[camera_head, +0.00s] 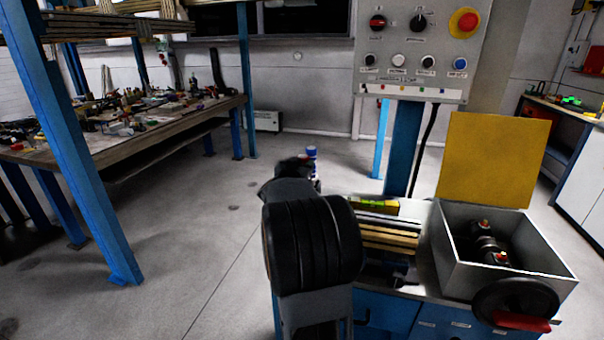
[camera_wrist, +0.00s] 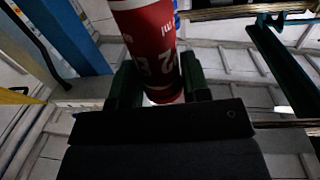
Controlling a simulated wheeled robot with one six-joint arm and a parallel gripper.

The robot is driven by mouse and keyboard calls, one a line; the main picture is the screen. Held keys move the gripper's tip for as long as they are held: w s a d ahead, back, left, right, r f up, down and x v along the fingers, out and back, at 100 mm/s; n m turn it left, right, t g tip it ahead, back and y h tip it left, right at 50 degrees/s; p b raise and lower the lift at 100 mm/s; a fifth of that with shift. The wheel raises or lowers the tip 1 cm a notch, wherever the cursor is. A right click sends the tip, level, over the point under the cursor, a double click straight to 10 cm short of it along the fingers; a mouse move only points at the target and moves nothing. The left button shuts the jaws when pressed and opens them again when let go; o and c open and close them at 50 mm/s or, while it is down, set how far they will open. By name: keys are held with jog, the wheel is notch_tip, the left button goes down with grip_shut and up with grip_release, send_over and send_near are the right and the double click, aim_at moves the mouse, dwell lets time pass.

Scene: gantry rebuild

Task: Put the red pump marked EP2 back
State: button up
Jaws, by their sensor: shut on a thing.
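A red cylinder, the pump (camera_wrist: 150,42), shows in the wrist view with white lettering on its side. A "2" is readable, but the rest of the marking is only partly visible. My gripper (camera_wrist: 160,84) is shut on it, with a dark green finger on each side of its lower part. The top of the pump runs out of the picture. In the head view my dark arm hides the gripper and the red body. A small blue piece (camera_head: 312,152) shows just beyond the arm; I cannot tell whether it belongs to the pump.
At right, a grey box (camera_head: 456,268) with a raised yellow lid (camera_head: 493,160) holds dark fittings. A handwheel (camera_head: 515,302) is on its front. A control panel (camera_head: 416,50) stands behind. A blue post (camera_head: 75,140) and cluttered workbench (camera_head: 150,130) are left. The floor between is clear.

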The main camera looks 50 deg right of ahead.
jog(key=shift+f, duration=0.6)
jog(key=shift+f+b, duration=0.45)
jog(key=shift+f, duration=0.15)
jog(key=o, duration=1)
jog(key=shift+o, duration=0.3)
jog(key=shift+r, duration=0.1)
